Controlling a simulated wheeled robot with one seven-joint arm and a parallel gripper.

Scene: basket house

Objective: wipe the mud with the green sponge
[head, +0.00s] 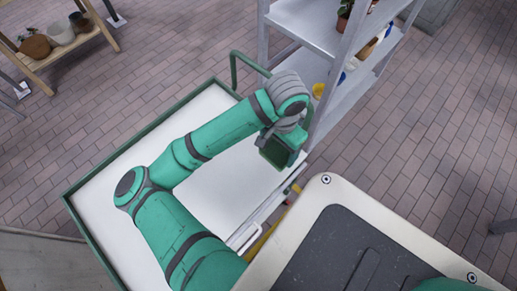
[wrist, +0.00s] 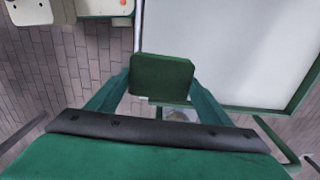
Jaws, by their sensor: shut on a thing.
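The green sponge (head: 272,153) is a dark green, flat, rounded block. It also shows in the wrist view (wrist: 161,72), between the two green fingers. My gripper (wrist: 160,92) is shut on it by its sides. In the head view my gripper (head: 284,146) hangs near the right edge of a white table top (head: 215,183) with a green rim. I cannot tell how high the sponge is above the surface, or whether it touches. I can make out no mud in either view; my arm hides part of the table top.
A grey metal shelf (head: 307,25) stands close behind my gripper, with a potted plant (head: 345,12) and small items. A green rail (head: 233,68) rises at the table's far corner. A wooden bench with pots (head: 60,32) stands at the upper left. Brick floor lies around.

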